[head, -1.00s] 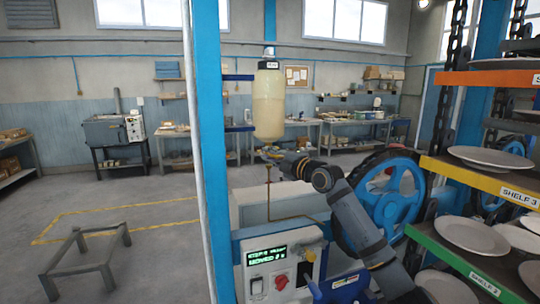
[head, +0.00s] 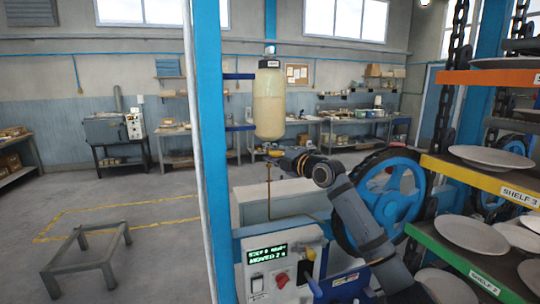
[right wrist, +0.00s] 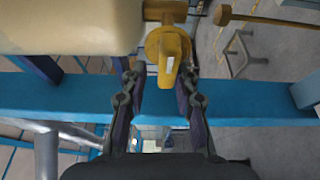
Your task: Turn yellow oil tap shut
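The yellow oil tap (right wrist: 168,50) is in the upper middle of the right wrist view, beside the pale oil bottle (right wrist: 70,25). Its flat handle points down the picture, towards my gripper. My right gripper (right wrist: 160,84) is open, with one finger on each side of the handle's end. The right finger looks very close to the handle; I cannot tell if it touches. In the head view the bottle (head: 269,105) hangs upright, and my right gripper (head: 273,153) is just below it, small and partly merged with the tap. My left gripper is not in view.
A thin brown pipe (head: 268,190) runs down below the tap. A control box (head: 270,268) with a red knob stands below. A blue post (head: 208,150) is left, a blue wheel (head: 400,190) and plate-loaded shelves (head: 470,232) are right.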

